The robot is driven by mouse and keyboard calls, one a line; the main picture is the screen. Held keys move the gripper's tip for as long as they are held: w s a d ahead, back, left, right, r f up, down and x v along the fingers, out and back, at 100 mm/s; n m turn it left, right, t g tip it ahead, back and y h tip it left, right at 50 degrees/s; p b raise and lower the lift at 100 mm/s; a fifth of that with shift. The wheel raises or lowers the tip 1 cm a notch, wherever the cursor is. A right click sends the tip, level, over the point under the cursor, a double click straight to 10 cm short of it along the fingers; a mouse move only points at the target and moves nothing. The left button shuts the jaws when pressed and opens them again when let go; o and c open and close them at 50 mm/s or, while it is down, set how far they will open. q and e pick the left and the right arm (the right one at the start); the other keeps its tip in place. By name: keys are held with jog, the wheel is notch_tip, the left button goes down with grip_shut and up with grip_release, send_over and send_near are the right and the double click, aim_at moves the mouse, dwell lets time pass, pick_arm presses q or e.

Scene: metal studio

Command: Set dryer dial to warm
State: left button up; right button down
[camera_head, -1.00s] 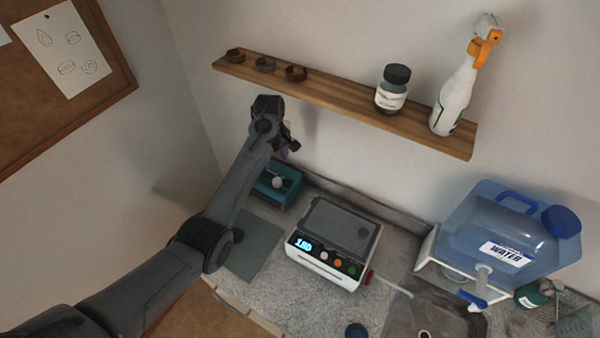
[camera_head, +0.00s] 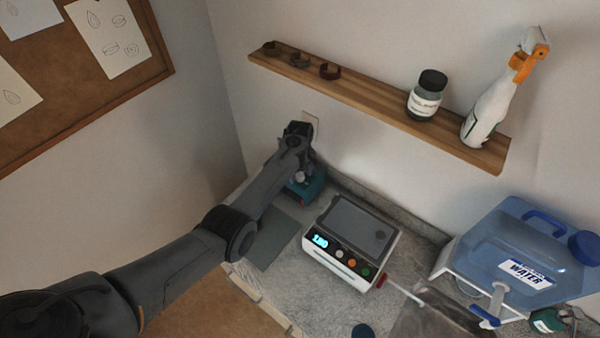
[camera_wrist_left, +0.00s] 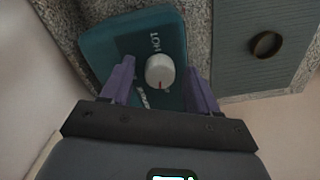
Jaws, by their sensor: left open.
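The dryer control is a teal box (camera_head: 314,190) on the counter by the back wall, partly hidden behind my left arm in the head view. In the left wrist view the teal box (camera_wrist_left: 101,50) carries a round white dial (camera_wrist_left: 160,71) with a red mark pointing down toward my gripper. "HOT" is printed above the dial; another label to its lower left is partly hidden and hard to read. My left gripper (camera_wrist_left: 159,66) is open, its purple fingers on either side of the dial with visible gaps. My right gripper is not in view.
A grey-green mat (camera_head: 272,240) lies beside the box, with a dark round piece (camera_wrist_left: 266,45) on it. A white device with a lit display (camera_head: 320,241) stands to the right. A wooden shelf (camera_head: 380,105) and a water jug (camera_head: 525,245) are further right.

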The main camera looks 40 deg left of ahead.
pick_arm(q)
jog(key=c, duration=1)
jog(key=shift+c, duration=0.2)
jog(key=shift+m, duration=0.4)
jog(key=m+p, duration=0.1)
jog(key=m, duration=0.1)
jog(key=shift+r+m+p, duration=0.1)
jog(key=shift+m+p, duration=0.25)
jog(key=shift+m, duration=0.05)
jog(key=m+p, duration=0.1)
jog(key=m, duration=0.2)
jog(key=shift+m, duration=0.3)
jog(key=m, duration=0.4)
jog(key=shift+a+m+p, duration=0.1)
jog(key=shift+m+p, duration=0.2)
jog(key=shift+p, duration=0.1)
jog(key=shift+m, duration=1.9)
